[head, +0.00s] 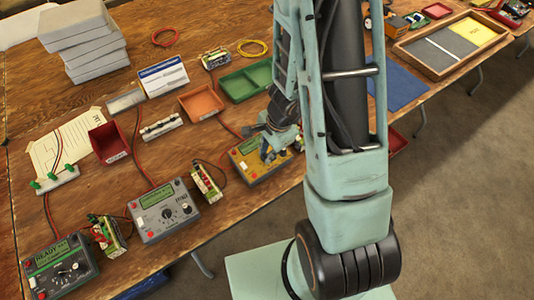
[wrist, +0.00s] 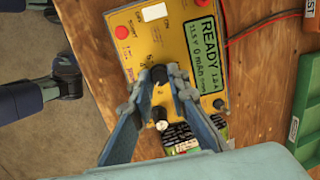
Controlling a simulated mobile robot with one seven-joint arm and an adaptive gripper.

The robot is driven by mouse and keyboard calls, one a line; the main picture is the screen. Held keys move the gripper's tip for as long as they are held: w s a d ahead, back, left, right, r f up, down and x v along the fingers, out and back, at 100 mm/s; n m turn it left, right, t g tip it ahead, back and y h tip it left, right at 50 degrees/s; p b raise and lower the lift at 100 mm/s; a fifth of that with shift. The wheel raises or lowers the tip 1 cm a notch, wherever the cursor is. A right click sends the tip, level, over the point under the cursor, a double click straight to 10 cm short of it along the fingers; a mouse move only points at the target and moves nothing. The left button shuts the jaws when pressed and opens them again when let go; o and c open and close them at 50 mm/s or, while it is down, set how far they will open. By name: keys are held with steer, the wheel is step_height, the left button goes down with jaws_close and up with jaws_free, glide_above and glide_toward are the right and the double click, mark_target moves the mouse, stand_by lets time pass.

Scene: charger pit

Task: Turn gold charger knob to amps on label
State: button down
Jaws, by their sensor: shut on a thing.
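The gold charger (head: 272,171) sits at the table's front edge in the head view, partly hidden by my arm. In the wrist view the gold charger (wrist: 133,54) shows sideways, with a green display (wrist: 204,58) reading READY, 1.2 A, 11.5 V and 0 mAh. My gripper (wrist: 157,82) is over its face, fingers on either side of a black knob (wrist: 159,74), shut on it. In the head view my gripper (head: 268,152) is at the charger. The fine scale marks are too small to read.
A battery pack (head: 207,181) stands left of the gold charger; a grey charger (head: 163,211) and dark charger (head: 60,267) are farther left. Orange (head: 202,101) and green (head: 245,82) trays lie behind. The wrist view shows red buttons (wrist: 121,32) on the charger.

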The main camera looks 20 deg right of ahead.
mark_target(274, 164)
steer(key=shift+m, duration=0.6)
steer(key=c, duration=1.8)
jaws_free()
steer(key=shift+c, duration=0.2)
step_height(274, 164, up, 12)
steer(key=s+d, duration=0.1)
steer(key=s, duration=0.1)
steer(key=shift+d, duration=0.3)
steer(key=shift+w+f, duration=0.1)
steer(key=shift+f, duration=0.05)
